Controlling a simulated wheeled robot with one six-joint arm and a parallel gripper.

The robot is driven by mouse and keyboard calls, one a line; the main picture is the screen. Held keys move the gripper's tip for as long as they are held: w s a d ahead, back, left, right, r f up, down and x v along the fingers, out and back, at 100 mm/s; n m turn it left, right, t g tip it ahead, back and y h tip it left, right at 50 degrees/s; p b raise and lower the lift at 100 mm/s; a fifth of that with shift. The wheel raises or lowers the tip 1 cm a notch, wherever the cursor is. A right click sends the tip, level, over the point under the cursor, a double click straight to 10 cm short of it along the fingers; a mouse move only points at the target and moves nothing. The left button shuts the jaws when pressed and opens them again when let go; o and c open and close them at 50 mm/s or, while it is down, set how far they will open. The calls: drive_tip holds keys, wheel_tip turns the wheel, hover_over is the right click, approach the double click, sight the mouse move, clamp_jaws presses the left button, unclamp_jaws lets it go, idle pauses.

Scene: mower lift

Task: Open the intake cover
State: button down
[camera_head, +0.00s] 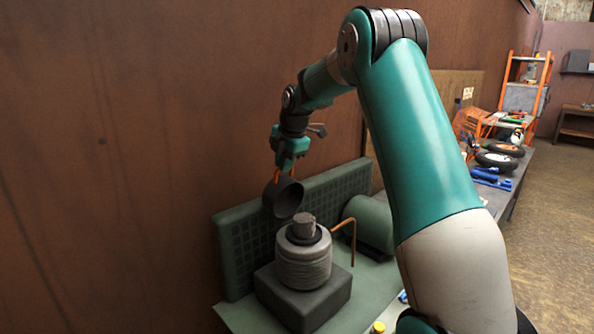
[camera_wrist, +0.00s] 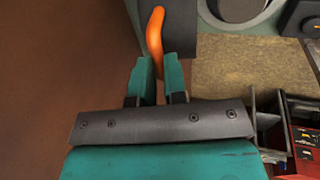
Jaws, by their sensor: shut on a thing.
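The intake cover (camera_head: 283,198) is a dark, cup-shaped cap, tilted with its hollow side toward the lower right. It stands above and left of the ribbed grey intake (camera_head: 303,262), whose top stub shows uncovered. I cannot tell whether a hinge joins them. My gripper (camera_head: 289,166) is above the cover, pointing down, with an orange handle at its fingertips. In the wrist view the fingers of my gripper (camera_wrist: 157,72) are closed on the orange handle (camera_wrist: 155,28).
A green panel (camera_head: 240,240) with a grid stands behind the intake, close to the brown wall (camera_head: 130,150). A copper-coloured bent pipe (camera_head: 352,240) and a green rounded housing (camera_head: 372,222) are to the right. A bench with wheels (camera_head: 497,160) and blue tools (camera_head: 490,178) lies farther back.

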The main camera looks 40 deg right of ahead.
drive_tip(key=shift+s+f, duration=0.2)
drive_tip(key=shift+s, duration=0.25)
drive_tip(key=shift+s+r, duration=0.15)
drive_tip(key=shift+s, duration=0.15)
drive_tip(key=c, duration=1.2)
unclamp_jaws()
drive_tip(key=shift+o, duration=0.2)
drive_tip(key=shift+r+b, duration=0.1)
drive_tip(key=shift+b, duration=0.2)
drive_tip(key=v, duration=1.7)
drive_tip(key=shift+s, duration=0.15)
